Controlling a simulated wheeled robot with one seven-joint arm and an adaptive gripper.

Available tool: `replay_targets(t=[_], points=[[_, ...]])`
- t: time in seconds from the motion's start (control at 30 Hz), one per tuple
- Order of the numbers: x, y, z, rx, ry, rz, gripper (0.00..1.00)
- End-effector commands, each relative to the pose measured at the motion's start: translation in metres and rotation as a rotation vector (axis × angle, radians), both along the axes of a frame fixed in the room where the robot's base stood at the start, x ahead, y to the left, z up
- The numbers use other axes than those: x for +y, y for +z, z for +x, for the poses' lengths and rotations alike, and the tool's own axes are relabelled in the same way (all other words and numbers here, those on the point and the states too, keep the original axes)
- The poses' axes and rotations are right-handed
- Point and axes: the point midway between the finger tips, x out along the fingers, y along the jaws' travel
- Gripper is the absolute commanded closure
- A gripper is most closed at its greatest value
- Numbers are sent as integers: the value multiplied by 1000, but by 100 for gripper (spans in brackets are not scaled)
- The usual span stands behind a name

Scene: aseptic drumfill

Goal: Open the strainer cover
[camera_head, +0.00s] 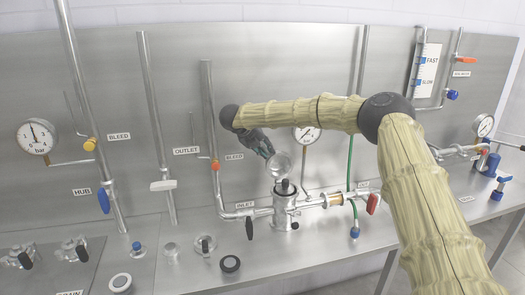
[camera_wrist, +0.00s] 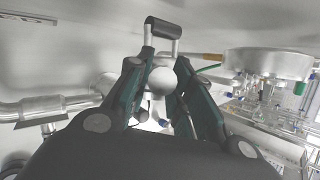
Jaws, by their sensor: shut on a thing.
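The strainer (camera_head: 285,212) is an upright metal cylinder on the bench, in the pipe line near the INLET label. A round, shiny metal disc, which looks like its cover (camera_head: 281,166), stands raised and tilted above the body. A dark part (camera_head: 284,187) shows at the strainer's top; I cannot tell exactly what it is. My gripper (camera_head: 266,151) reaches in from the upper left and touches the disc's edge area. In the wrist view, my gripper's fingers (camera_wrist: 161,88) close around a pale rounded knob (camera_wrist: 162,80). The exact contact is partly hidden by the fingers.
A black-gripped bar handle (camera_wrist: 163,28) stands just beyond my fingertips. A pressure gauge (camera_head: 306,134) and a green hose (camera_head: 350,165) are close to the right. A red-handled valve (camera_head: 373,203) sits on the pipe.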

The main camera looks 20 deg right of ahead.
Motion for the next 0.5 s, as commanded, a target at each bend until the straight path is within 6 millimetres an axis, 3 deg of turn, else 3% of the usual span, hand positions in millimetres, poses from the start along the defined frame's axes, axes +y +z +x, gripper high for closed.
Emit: replay_targets(t=[0.13, 0.17, 0.27, 0.5], points=[[-4, 1, 0, -4, -5, 0, 100], [-4, 1, 0, -3, -6, 0, 76], [-4, 1, 0, -2, -5, 0, 58], [-2, 0, -1, 0, -3, 0, 57]])
